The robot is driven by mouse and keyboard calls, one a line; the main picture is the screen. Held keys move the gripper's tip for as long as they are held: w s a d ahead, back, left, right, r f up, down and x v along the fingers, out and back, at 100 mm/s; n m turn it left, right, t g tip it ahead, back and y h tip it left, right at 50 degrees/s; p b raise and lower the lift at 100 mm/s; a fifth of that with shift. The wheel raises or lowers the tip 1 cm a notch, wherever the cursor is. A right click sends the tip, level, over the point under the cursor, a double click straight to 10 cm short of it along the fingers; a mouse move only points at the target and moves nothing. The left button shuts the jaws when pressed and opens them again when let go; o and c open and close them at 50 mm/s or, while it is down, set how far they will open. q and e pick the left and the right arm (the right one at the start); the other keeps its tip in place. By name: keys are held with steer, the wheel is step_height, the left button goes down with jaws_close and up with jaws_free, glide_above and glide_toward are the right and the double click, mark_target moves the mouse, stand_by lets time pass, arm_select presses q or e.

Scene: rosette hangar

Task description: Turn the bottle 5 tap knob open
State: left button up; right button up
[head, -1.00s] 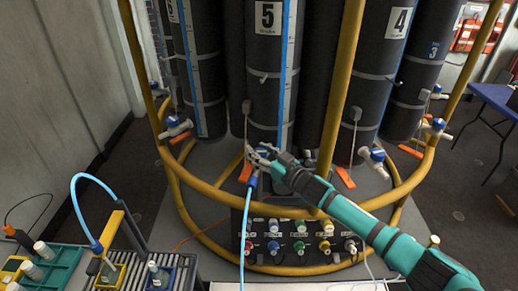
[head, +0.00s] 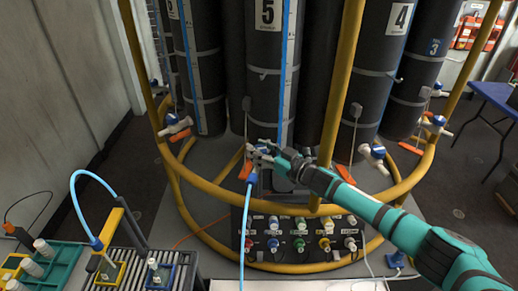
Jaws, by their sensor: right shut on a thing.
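Bottle 5 (head: 264,100), a tall dark cylinder with a white "5" label and a blue-and-white level strip, stands at the top centre. My right gripper (head: 259,153) is at the foot of bottle 5, shut on the bottle 5 tap knob (head: 264,149), of which a little blue shows between the fingers. The fingers hide most of the tap, so I cannot tell how far the knob is turned. A blue hose (head: 246,205) hangs from just under the gripper. An orange tag (head: 245,171) is beside it. My left gripper is not in view.
A yellow tubular frame (head: 340,105) rings the bottles, with an upright right of my gripper. Bottle 4 (head: 394,60) stands to the right, with its own blue-knobbed tap (head: 376,154). A panel of coloured connectors (head: 300,243) sits below. A bench with fittings (head: 150,262) is at lower left.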

steer(key=shift+d+f, duration=0.1)
steer(key=shift+f, duration=0.1)
steer(key=o, duration=1)
steer(key=shift+o, duration=1.3)
steer(key=shift+s+r, duration=0.1)
steer(key=shift+r, duration=0.05)
steer(key=v, duration=1.2)
